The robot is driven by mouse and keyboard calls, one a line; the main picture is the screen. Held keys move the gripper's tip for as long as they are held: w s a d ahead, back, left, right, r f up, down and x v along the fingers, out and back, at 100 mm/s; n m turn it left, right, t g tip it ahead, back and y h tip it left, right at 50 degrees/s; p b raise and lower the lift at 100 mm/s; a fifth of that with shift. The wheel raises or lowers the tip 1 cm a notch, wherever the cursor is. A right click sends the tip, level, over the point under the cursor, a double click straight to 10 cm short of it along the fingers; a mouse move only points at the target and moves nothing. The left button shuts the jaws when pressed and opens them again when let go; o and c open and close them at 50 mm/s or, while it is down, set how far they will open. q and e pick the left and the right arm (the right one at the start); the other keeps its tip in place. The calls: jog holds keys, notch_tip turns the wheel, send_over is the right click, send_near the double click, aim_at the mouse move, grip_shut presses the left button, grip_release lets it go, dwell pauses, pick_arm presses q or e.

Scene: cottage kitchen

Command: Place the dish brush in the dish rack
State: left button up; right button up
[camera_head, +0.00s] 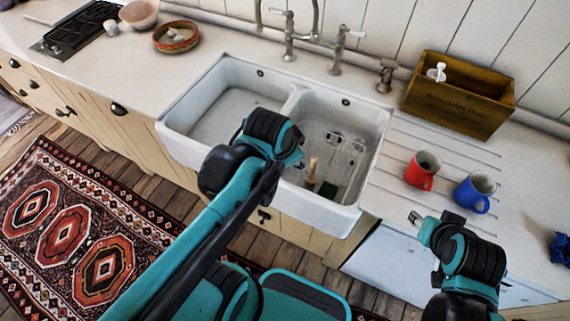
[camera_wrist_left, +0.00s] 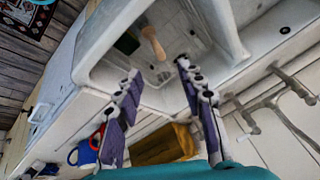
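My right gripper (camera_head: 415,218) is above the counter's front edge, too small to read. I cannot make out a clear dish rack; a grooved drainboard (camera_head: 400,140) lies right of the sink.
The white double sink (camera_head: 225,75) has a raised divider and front wall. Taps (camera_head: 338,50) stand behind it. A red mug (camera_head: 422,170), a blue mug (camera_head: 475,191) and a wooden box (camera_head: 458,100) stand to the right. A bowl (camera_head: 176,37) is at left.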

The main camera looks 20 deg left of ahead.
pick_arm(q)
jog(key=s+n, duration=0.1)
jog(key=n, duration=0.1)
jog(key=s+n+t, duration=0.1)
jog(key=n, duration=0.1)
jog(key=s+n, duration=0.1)
jog(key=n, duration=0.1)
jog(key=shift+s+a+f+t, duration=0.15)
jog(key=shift+s+a+t, duration=0.1)
jog(key=shift+s+t, duration=0.15)
